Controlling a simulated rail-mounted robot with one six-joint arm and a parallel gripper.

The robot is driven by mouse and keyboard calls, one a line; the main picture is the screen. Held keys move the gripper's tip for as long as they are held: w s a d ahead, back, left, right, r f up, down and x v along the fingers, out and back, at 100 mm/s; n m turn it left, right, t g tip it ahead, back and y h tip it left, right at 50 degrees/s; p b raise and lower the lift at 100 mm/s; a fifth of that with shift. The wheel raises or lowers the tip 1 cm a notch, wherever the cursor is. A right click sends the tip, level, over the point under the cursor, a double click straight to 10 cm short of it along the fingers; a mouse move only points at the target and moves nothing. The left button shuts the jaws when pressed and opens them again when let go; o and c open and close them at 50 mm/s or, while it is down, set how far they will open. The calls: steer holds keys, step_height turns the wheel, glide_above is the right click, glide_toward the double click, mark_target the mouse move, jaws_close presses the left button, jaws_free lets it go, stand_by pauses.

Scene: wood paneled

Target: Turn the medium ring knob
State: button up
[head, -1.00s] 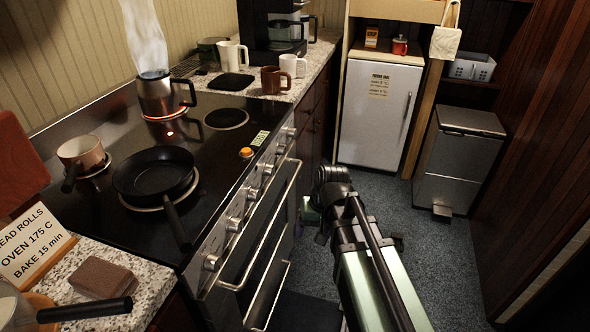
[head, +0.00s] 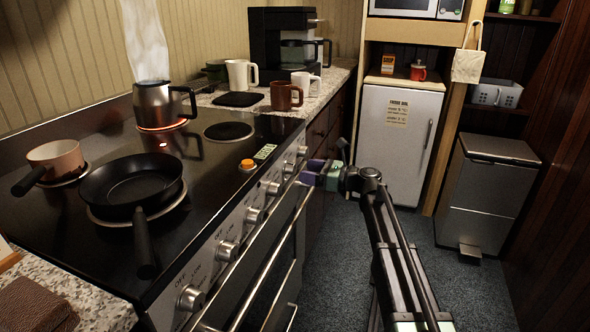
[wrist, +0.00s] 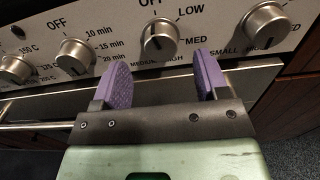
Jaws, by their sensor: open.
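The medium ring knob (wrist: 160,38) is a silver round knob on the stove's front panel, with OFF, LOW and MED printed around it and a partly covered label below. In the head view it appears to be the second farthest knob (head: 288,167). My gripper (wrist: 162,63) has two purple finger pads spread apart and empty. In the wrist view the knob lies just beyond the fingertips, roughly centred between them, and contact is not visible. In the head view my gripper (head: 318,172) is beside the far end of the panel.
The small ring knob (wrist: 265,25) is to the right and the timer knob (wrist: 75,55) to the left. Oven handle bars (head: 262,265) run below the panel. A steaming pot (head: 157,104) is on a glowing ring; a black pan (head: 130,180) is nearer. The carpet (head: 335,250) is clear.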

mark_target(295, 168)
steer(key=x, duration=0.5)
steer(key=shift+a, duration=0.15)
steer(key=c, duration=0.9)
steer(key=shift+c, duration=0.2)
